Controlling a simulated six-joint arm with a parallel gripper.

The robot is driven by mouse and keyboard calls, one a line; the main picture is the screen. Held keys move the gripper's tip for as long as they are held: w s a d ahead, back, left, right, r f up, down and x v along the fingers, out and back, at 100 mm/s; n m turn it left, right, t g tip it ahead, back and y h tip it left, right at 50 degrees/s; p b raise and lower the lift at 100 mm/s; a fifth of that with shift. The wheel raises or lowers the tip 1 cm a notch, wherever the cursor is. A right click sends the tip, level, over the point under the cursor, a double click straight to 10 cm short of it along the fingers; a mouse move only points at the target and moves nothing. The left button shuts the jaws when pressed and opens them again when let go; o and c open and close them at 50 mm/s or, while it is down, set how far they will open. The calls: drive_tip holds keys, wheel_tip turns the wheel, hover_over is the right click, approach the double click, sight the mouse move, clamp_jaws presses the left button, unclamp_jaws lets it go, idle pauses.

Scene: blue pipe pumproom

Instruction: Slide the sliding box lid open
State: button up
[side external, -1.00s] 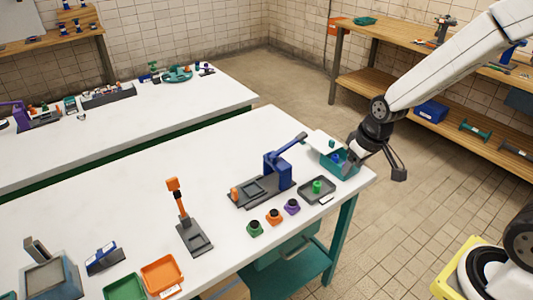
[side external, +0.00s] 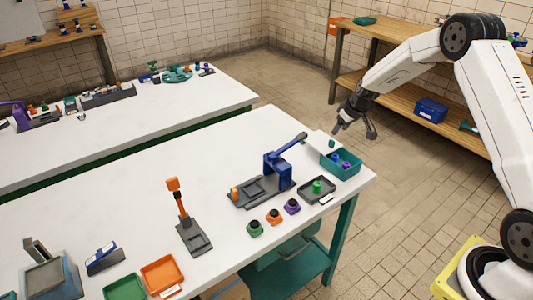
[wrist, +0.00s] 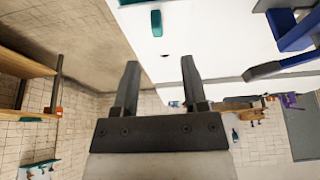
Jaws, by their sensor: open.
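The sliding box (side external: 343,172) is teal and stands at the right end of the white table. Its white lid (side external: 317,141) sits slid toward the back left, with a small teal grip (side external: 332,143) on top. The grip also shows in the wrist view, where it is the teal block (wrist: 157,22). The box interior is largely uncovered, with blue and purple pieces (side external: 346,164) inside. My gripper (side external: 355,130) is open and empty, behind and above the box, apart from the lid. Its two fingers (wrist: 160,64) show spread in the wrist view.
A blue lever press (side external: 278,170) stands left of the box. A dark tray with a green piece (side external: 317,187) and purple, orange and green knobs (side external: 273,216) lie in front. The table's right edge is close to the box. Behind the table is open floor.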

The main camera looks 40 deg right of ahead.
sight(332, 140)
drive_tip(key=shift+w+d+f, duration=0.1)
drive_tip(key=shift+d, duration=0.05)
drive_tip(key=shift+x, duration=3.9)
drive_tip(key=shift+c, duration=0.2)
clamp_jaws()
